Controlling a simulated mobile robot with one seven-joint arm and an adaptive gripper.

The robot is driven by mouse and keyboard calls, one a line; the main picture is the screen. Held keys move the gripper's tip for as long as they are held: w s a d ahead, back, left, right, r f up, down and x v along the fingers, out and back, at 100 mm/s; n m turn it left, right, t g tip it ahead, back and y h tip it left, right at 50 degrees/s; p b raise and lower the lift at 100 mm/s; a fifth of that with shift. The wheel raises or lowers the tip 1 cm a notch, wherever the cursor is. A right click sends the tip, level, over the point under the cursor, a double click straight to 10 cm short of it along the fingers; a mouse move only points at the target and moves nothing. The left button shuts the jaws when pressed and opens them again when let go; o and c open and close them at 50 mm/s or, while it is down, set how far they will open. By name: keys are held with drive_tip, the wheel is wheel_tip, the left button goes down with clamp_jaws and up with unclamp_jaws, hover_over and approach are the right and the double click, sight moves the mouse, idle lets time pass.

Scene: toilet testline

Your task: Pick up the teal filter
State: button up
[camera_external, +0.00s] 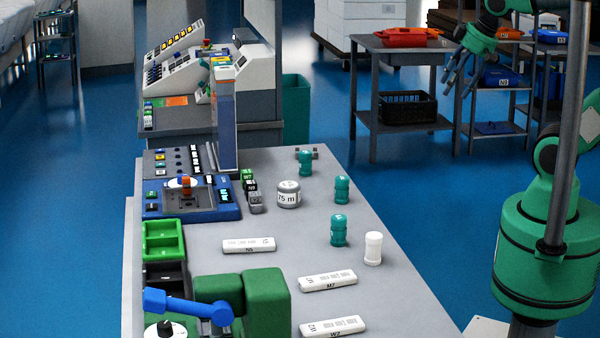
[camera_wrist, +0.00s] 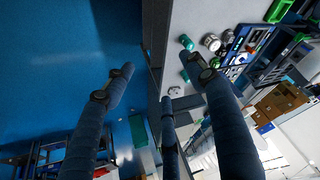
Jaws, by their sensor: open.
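Three teal filters stand upright on the grey table in the external view: one near the far edge (camera_external: 305,163), one in the middle (camera_external: 342,190) and one closer (camera_external: 339,230). A teal filter also shows in the wrist view (camera_wrist: 187,42), small and beyond my fingers; which of the three it is I cannot tell. My gripper (camera_external: 462,75) is open and empty, fingers spread, hanging in the air right of the table and well apart from the filters. Its dark fingers also show in the wrist view (camera_wrist: 158,85).
A white filter-like piece (camera_external: 373,248) stands beside the nearest teal filter. A round grey jar (camera_external: 288,194) and flat white labelled bars (camera_external: 328,281) lie on the table (camera_external: 390,300). A blue-and-grey device (camera_external: 190,198) is at left. A side table (camera_external: 404,43) with a red tray stands behind.

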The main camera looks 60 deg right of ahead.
drive_tip(key=w+a+f+g+p, duration=0.2)
drive_tip(key=w+a, duration=0.5)
drive_tip(key=w, duration=0.2)
drive_tip(key=m+g+p, duration=0.1)
drive_tip(key=g+p, duration=0.2)
hover_over(339, 216)
wheel_tip(339, 216, down, 21)
drive_tip(key=shift+s+a+f, duration=0.1)
drive_tip(key=shift+f, duration=0.1)
drive_tip(key=shift+f+b, duration=0.85)
drive_tip(key=shift+f, duration=3.35)
